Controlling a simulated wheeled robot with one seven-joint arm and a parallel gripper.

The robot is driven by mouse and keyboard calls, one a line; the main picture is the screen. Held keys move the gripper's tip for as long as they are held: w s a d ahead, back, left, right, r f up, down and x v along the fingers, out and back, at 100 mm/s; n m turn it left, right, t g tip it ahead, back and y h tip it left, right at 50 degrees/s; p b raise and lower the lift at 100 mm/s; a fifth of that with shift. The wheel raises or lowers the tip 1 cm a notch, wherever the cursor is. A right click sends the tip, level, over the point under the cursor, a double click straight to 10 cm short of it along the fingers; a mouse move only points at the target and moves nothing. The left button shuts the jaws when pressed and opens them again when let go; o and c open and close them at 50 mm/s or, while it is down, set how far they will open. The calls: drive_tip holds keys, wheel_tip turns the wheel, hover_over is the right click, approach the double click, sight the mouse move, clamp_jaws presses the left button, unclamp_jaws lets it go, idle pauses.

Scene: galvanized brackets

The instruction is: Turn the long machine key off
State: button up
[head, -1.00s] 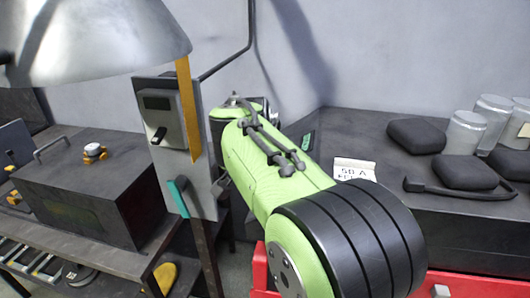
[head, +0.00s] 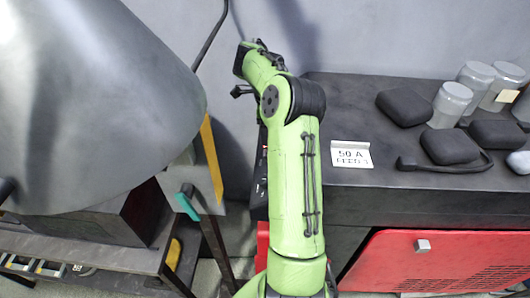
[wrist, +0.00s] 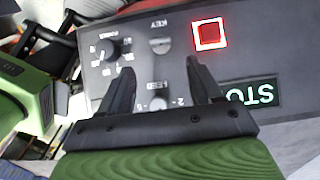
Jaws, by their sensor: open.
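The key switch (wrist: 159,45), a small grey round piece under the label KEY, sits on the dark control panel (wrist: 180,75) in the wrist view. A bar across it is faintly seen; its exact angle is hard to tell. My gripper (wrist: 160,62) is open and empty, its two dark fingers pointing at the panel. The key switch appears between and just beyond the fingertips, apart from them. In the head view the panel's front (head: 261,165) is a thin strip left of my arm, and the key cannot be made out there.
In the head view a grey lamp shade (head: 90,100) covers the left. Black cases and jars (head: 451,103) stand on the dark bench.

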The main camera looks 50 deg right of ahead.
sight(265, 152)
wheel_tip(265, 152, down, 8)
drive_tip(key=shift+w+r+b, duration=0.1)
drive_tip(key=shift+b, duration=0.5)
drive_tip(key=shift+w+f, duration=0.15)
drive_tip(key=shift+f, duration=0.5)
drive_tip(key=shift+r, duration=0.15)
drive_tip(key=c, duration=1)
